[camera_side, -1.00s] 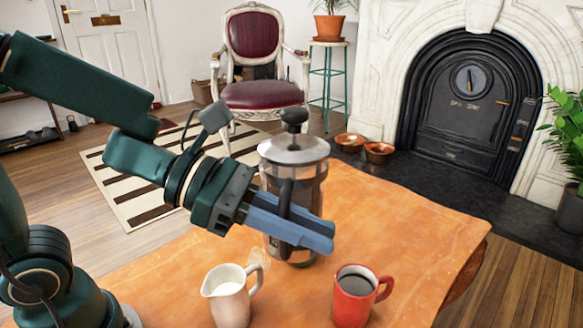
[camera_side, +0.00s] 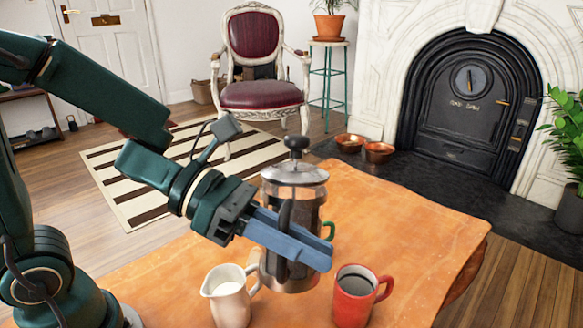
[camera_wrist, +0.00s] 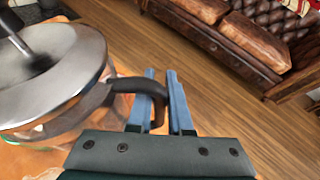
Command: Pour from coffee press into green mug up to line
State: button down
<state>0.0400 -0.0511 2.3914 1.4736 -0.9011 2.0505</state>
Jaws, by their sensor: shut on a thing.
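The coffee press (camera_side: 305,215) is a glass jug with a metal lid and black knob, upright in the side view. My gripper (camera_side: 290,242) has its blue fingers shut on the black handle. In the wrist view the gripper (camera_wrist: 167,100) pinches that handle, and the press (camera_wrist: 60,80) fills the left side. I cannot tell whether its base touches the table. The green mug (camera_side: 329,231) is behind the press; only its handle shows, at the right. Its line and its contents are hidden.
A red mug (camera_side: 352,302) with dark contents stands close to the right front of the press. A cream pitcher (camera_side: 229,303) with white contents stands at the left front. The orange wooden table (camera_side: 425,222) is clear to the right and at the back right.

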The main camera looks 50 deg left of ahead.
aim_at(311, 232)
jog(key=w+a+f+n+g+h, duration=0.1)
jog(key=n, duration=0.1)
jog(key=w+a+f+n+g+h, duration=0.1)
jog(key=w+n, duration=0.1)
jog(key=shift+w+a+f+n, duration=0.1)
jog(key=shift+a+f+n, duration=0.1)
jog(key=shift+n, duration=0.2)
jog(key=shift+w+a+r+n+h, duration=0.15)
jog(key=shift+w+r+n+h, duration=0.05)
jog(key=shift+r+n+h, duration=0.2)
dwell(0.4)
jog(key=shift+w+a+r+n+g+h, duration=0.15)
jog(key=shift+w+a+r+n+h, duration=0.25)
jog(key=shift+w+r+n, duration=0.3)
jog(key=shift+w+a+r+n+g+h, duration=0.2)
jog(key=shift+w+a+r+n, duration=0.3)
jog(key=shift+r+n, duration=0.25)
dwell(4.9)
